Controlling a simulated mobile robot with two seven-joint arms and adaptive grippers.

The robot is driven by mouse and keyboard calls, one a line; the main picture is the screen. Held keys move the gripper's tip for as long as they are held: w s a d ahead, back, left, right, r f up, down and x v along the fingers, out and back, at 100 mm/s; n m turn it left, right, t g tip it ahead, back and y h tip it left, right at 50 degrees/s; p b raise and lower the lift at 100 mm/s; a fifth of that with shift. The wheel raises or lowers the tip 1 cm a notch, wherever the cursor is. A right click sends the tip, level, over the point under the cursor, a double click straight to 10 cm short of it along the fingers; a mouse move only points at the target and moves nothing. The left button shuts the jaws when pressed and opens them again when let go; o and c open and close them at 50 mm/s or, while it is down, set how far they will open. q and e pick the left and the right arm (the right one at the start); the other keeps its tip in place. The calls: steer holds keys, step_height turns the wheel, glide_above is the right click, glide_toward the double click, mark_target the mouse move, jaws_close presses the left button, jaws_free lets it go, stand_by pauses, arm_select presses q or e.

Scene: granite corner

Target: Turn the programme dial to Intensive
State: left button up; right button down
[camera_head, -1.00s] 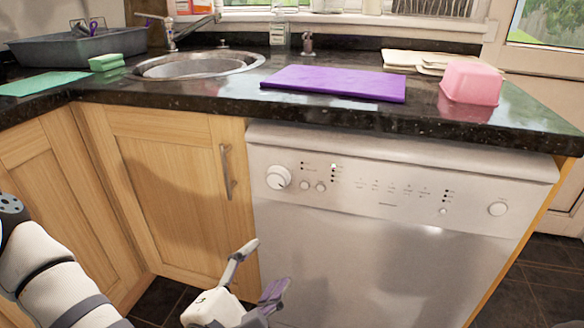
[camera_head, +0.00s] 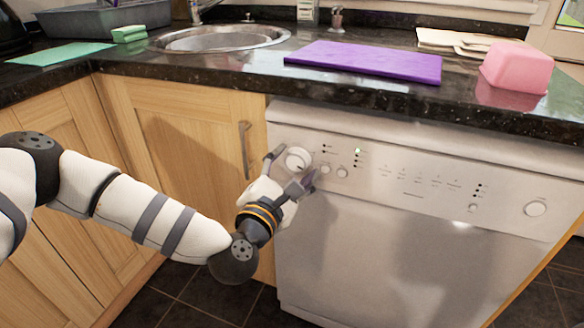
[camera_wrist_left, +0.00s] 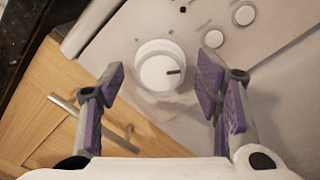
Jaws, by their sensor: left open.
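The programme dial (camera_head: 297,158) is a round pale knob at the left end of the dishwasher's control panel (camera_head: 400,180). In the left wrist view the dial (camera_wrist_left: 160,70) faces me, and its short dark mark points to the right of that picture. My left gripper (camera_head: 291,172) is open at the dial, one finger to each side. The wrist view shows gaps between the purple-padded fingers and the knob. Programme labels are too small to read. My right gripper is not in view.
Two small round buttons (camera_head: 334,171) sit just right of the dial, near one finger. A cupboard handle (camera_head: 244,150) stands to the left. The worktop edge (camera_head: 400,97) overhangs the panel.

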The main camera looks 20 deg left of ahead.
arm_select(q)
steer(key=c, duration=1.2)
steer(key=shift+o, duration=0.2)
